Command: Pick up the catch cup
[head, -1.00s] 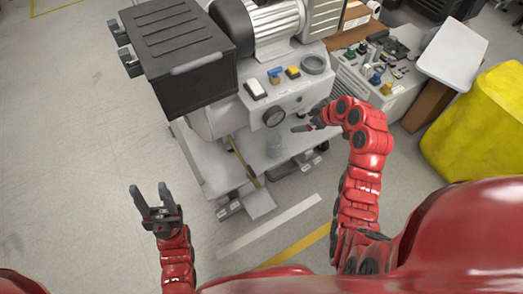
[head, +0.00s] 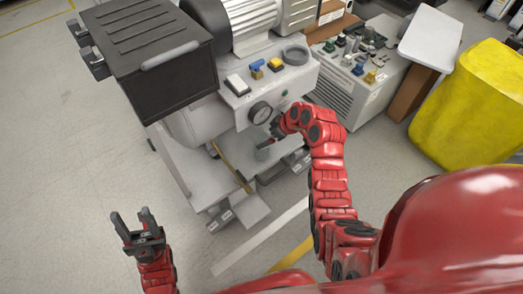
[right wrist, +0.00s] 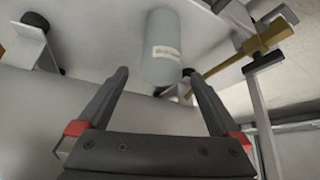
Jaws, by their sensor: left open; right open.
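The catch cup (head: 262,154) is a small pale, see-through cylinder on the compressor's white base shelf, below the round gauge. It shows larger in the right wrist view (right wrist: 161,42), with a white label on its side. My right gripper (head: 269,141) is close to the cup and partly covers it in the head view. In the right wrist view its two open fingers (right wrist: 158,78) point at the cup, whose near end lies about level with the fingertips, between them. I cannot tell whether they touch it. My left gripper (head: 133,216) is open and empty, over the floor.
The compressor's front panel with the gauge (head: 260,112) overhangs the cup. A brass-coloured rod (head: 231,166) stands left of the cup, and also shows at right in the wrist view (right wrist: 268,39). A grey unit (head: 352,85) and a yellow bin (head: 465,115) stand right.

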